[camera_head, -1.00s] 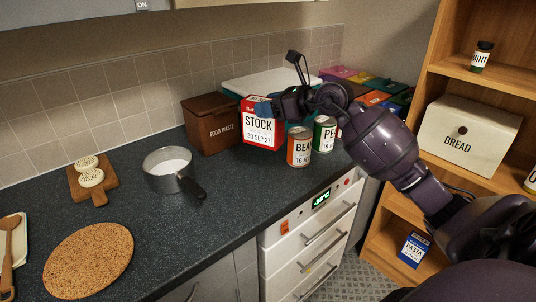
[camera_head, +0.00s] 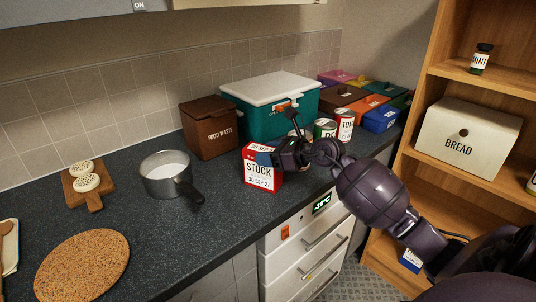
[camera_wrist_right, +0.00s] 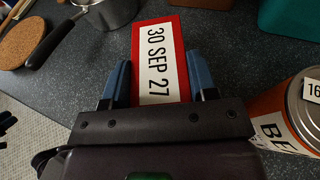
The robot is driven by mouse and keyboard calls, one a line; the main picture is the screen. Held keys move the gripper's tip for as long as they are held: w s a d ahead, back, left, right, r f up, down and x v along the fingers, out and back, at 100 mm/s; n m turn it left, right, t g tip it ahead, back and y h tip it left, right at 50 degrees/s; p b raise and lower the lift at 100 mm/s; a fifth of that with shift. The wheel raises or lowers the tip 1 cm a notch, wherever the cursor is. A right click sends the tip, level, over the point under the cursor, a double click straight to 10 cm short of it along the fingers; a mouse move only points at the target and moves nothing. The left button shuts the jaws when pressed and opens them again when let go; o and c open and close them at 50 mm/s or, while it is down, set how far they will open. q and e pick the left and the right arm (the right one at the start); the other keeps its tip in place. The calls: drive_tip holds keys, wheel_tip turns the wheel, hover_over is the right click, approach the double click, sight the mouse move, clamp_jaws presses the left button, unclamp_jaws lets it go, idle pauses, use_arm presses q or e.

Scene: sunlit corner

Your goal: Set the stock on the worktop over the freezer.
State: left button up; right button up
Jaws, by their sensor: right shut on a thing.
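The stock (camera_head: 260,175) is a red and white box with a date label, upright at the front part of the dark worktop (camera_head: 226,213), above the freezer (camera_head: 300,245) with its lit display and drawers. My right gripper (camera_head: 266,158) is shut on the upper part of the box. In the right wrist view the blue fingers of my right gripper (camera_wrist_right: 160,85) are on both sides of the stock (camera_wrist_right: 158,60). I cannot tell whether the box's base touches the worktop. My left gripper is not in view.
A bean can (camera_wrist_right: 298,108) stands close beside the box in the right wrist view. Pea (camera_head: 325,129) and tomato (camera_head: 344,125) cans stand behind my gripper. A teal cool box (camera_head: 265,122), a food waste bin (camera_head: 212,130) and a saucepan (camera_head: 170,176) are around.

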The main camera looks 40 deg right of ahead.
drive_tip(key=shift+r, duration=0.1)
drive_tip(key=o, duration=1.4)
drive_tip(key=shift+c, duration=0.2)
